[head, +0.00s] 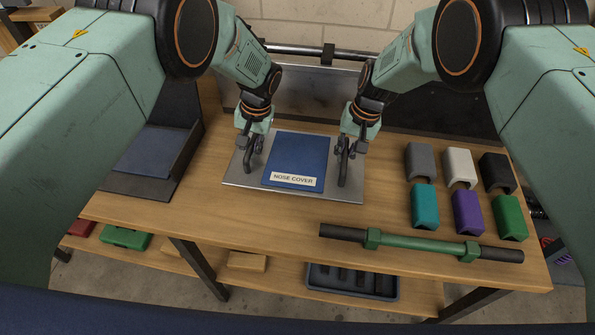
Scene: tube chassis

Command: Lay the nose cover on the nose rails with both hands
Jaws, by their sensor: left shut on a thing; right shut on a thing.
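The nose cover (236,177) appears as a flat silver plate with a blue panel (295,158) in its middle, labelled "NOSE COVER". It is low over the wooden bench; I cannot tell whether it rests on the wood. My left gripper (250,160) is shut at the left of the blue panel. My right gripper (343,168) is shut at its right. The fingers hide what exactly they grip on the plate. A dark tube (290,48) with a clamp runs across the back; I cannot tell whether it belongs to the nose rails.
Several coloured half-shell covers, such as the purple one (468,212), stand at the bench's right. A green bar with dark ends (420,243) lies along the front edge. A dark angled tray (150,155) is at left. A grey metal panel (305,92) stands behind.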

